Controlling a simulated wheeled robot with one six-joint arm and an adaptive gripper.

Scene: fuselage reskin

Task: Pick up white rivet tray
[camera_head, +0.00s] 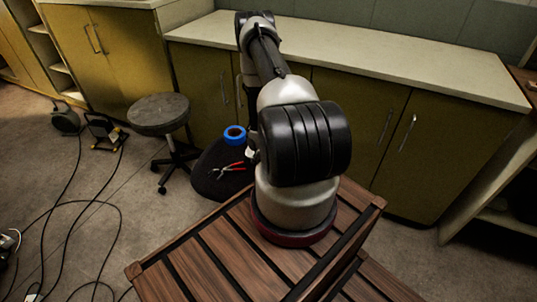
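I see no white rivet tray in the head view. My arm stands on the wooden slatted top and reaches away toward the counter. Its far end overlaps the counter's front edge. My gripper cannot be made out; the arm's own links may hide it. A small pale object (250,153) shows partly beside my arm, above the dark round seat, too hidden to identify.
A dark round seat (207,178) holds red-handled pliers (230,168) and a blue ring (235,134). A grey stool (159,114) stands to its left. A bare pale counter (400,62) tops the yellow cabinets (350,105). Black cables (70,215) cross the left floor.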

